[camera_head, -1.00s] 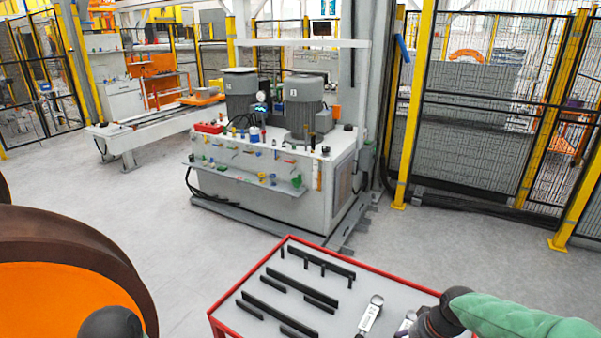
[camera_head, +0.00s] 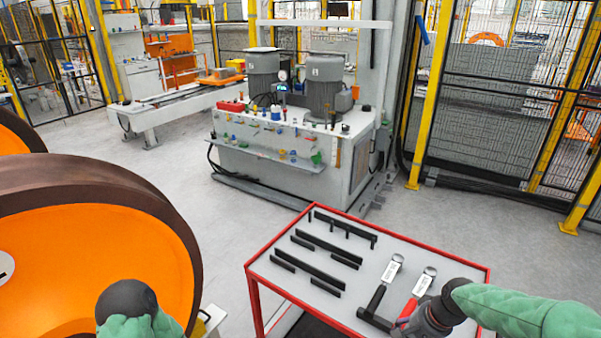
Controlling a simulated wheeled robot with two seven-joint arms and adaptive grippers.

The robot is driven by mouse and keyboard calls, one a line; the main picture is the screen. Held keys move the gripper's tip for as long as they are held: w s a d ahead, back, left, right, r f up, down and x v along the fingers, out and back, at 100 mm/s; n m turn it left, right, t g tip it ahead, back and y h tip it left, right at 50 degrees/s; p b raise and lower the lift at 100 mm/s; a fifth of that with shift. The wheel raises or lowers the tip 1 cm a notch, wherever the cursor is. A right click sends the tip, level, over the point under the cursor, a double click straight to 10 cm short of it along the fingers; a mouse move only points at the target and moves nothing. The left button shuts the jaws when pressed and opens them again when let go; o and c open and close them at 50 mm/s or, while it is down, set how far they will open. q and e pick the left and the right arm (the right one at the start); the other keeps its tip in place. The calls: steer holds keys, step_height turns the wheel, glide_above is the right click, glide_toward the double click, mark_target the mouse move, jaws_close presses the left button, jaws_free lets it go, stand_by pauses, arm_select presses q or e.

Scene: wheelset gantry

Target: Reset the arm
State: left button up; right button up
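My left arm comes in at the bottom left in front of the orange wheel; only its dark rounded end and green sleeve show, and its gripper is out of sight. My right arm comes in from the right edge, its dark wrist over the near right part of the red-rimmed table (camera_head: 283,289). Its fingers are hidden or out of frame. Two tools lie on the table beside the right wrist: one with a black handle (camera_head: 377,298) and one with a red handle (camera_head: 409,308).
Several black bars (camera_head: 318,267) lie on the table. A large orange-faced wheel (camera_head: 90,260) with a brown rim fills the left. A hydraulic unit (camera_head: 280,150) stands behind, and yellow-posted fencing (camera_head: 490,110) is at the right. Grey floor lies between.

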steer(key=s+a+f+n, duration=0.1)
steer(key=s+a+f, duration=0.4)
steer(key=f, duration=0.3)
steer(key=s+a+f+n+g+y, duration=0.1)
steer(key=s+a+f+n, duration=0.1)
steer(key=s+a+f, duration=0.4)
steer(key=s+a+f+n, duration=0.2)
steer(key=s+a+f, duration=0.3)
steer(key=f, duration=0.7)
steer(key=shift+s+a+f+g, duration=0.2)
steer(key=shift+a+g, duration=0.1)
steer(key=shift+a, duration=0.6)
